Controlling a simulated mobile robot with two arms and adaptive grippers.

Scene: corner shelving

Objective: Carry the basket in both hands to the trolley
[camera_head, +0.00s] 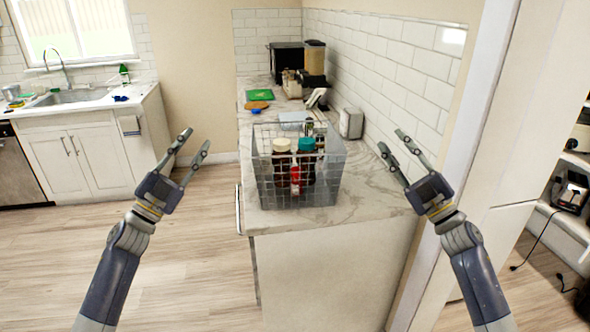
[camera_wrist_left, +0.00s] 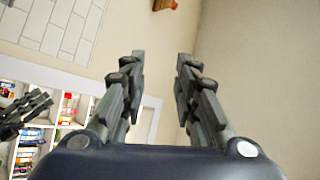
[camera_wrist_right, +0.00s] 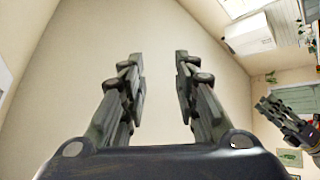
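The wire basket (camera_head: 330,190) stands upright on the near end of the marble counter in the head view. It holds several bottles and jars, among them a red one (camera_head: 295,178) and a teal-lidded one (camera_head: 306,146). My left gripper (camera_head: 198,145) is open and empty, left of the basket and apart from it, over the floor. My right gripper (camera_head: 391,143) is open and empty, right of the basket and apart from it. Both wrist views show spread fingers with nothing between them: left (camera_wrist_left: 160,70), right (camera_wrist_right: 160,70). I see no trolley in these views.
The counter (camera_head: 375,195) runs back along a tiled wall, with a green board (camera_head: 259,95), a toaster-like item (camera_head: 351,123) and dark appliances behind. A white door frame (camera_head: 470,130) stands close to my right arm. A sink cabinet (camera_head: 85,160) is at left. Wooden floor (camera_head: 195,260) is clear.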

